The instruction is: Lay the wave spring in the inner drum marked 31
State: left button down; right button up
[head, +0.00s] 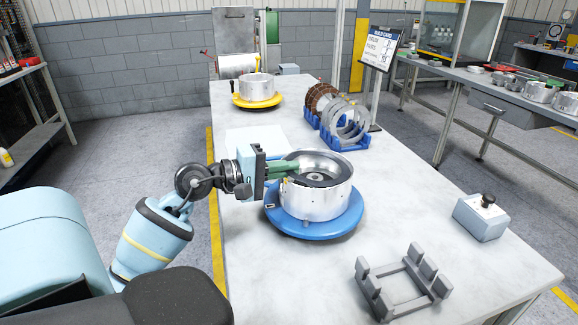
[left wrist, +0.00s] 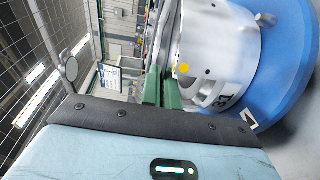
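The inner drum (head: 318,203) is a silver metal cylinder, open at the top, on a blue round base (head: 305,232). In the left wrist view the drum (left wrist: 215,45) is close, with a yellow dot and a black mark that reads like 31 upside down. My left gripper (head: 297,166) has its green fingers at the drum's left rim, over the opening. In the left wrist view the fingers (left wrist: 162,90) stand close together, and I cannot tell what is between them. A dark ring shape shows inside the drum; I cannot tell whether it is the wave spring. My right gripper is out of view.
A blue rack (head: 345,143) holds several brown and grey rings. A second drum (head: 256,88) stands on a yellow base (head: 257,101) farther back. An empty grey cradle (head: 405,287) and a grey box with a black knob (head: 481,217) are at the front right of the white table (head: 430,195).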

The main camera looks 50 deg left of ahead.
pick_arm(q)
jog(key=shift+f+b, duration=1.3)
jog(key=shift+f, duration=0.15)
jog(key=c, duration=2.1)
grip_release()
jog(key=o, duration=0.5)
jog(key=shift+d+f, duration=0.1)
jog(key=shift+f, duration=0.05)
jog(key=shift+f, duration=0.3)
jog(key=shift+s+a+r, duration=0.5)
jog(key=shift+s+r, duration=0.75)
jog(key=shift+r, duration=0.5)
jog(key=shift+s+a+r, duration=0.55)
jog(key=shift+s+r, duration=0.65)
jog(key=shift+r, duration=0.5)
jog(key=shift+s+a+r, duration=0.5)
jog(key=shift+s+r, duration=0.75)
jog(key=shift+r, duration=0.5)
